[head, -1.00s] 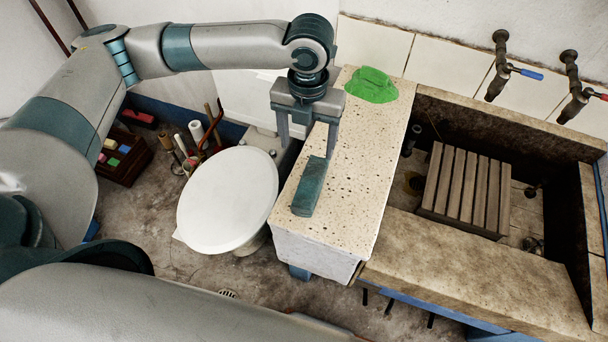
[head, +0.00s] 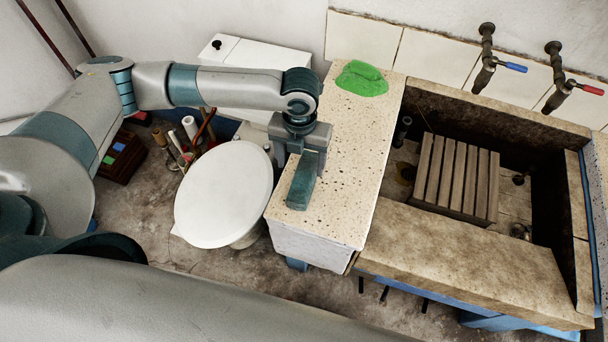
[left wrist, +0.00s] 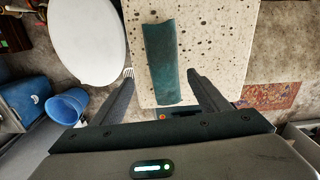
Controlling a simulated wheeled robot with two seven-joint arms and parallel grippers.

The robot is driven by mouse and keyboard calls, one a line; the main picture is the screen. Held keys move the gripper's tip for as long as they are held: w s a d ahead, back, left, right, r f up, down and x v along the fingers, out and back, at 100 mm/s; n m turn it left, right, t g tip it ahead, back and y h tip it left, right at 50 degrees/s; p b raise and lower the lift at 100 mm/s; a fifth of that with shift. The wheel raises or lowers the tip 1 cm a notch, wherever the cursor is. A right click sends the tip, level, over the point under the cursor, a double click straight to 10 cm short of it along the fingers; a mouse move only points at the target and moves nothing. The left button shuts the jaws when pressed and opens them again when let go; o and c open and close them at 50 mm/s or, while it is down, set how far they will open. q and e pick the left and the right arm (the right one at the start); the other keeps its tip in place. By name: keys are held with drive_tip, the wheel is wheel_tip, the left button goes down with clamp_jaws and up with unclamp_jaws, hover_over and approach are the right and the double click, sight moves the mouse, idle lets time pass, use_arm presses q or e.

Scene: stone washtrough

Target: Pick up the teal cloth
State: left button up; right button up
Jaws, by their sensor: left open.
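The teal cloth (head: 301,186) is a folded strip lying near the left edge of the speckled stone counter. It also shows in the left wrist view (left wrist: 165,62), between and ahead of the fingers. My left gripper (head: 296,168) is open and points down over the far end of the cloth. In the left wrist view the open fingers (left wrist: 158,80) stand on either side of the cloth's line, with a gap on both sides. The fingertips are partly hidden in the head view. My right gripper is not in view.
A green cloth (head: 361,78) lies at the back of the counter (head: 345,150). The stone trough (head: 470,250) with a slatted wooden rack (head: 455,180) is to the right. A white toilet lid (head: 224,197) is close on the left. Two taps stick out from the wall.

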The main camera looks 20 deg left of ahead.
sight(304, 175)
use_arm(q)
drive_tip(key=shift+f, duration=1.25)
drive_tip(key=shift+p, duration=0.35)
drive_tip(key=shift+d+f+p, duration=0.2)
drive_tip(key=shift+f+p, duration=0.4)
drive_tip(key=shift+f, duration=0.05)
wheel_tip(304, 175, down, 3)
drive_tip(key=shift+w+d+p, duration=0.15)
drive_tip(key=shift+p, duration=0.5)
drive_tip(key=shift+f, duration=0.45)
drive_tip(key=c, duration=1.1)
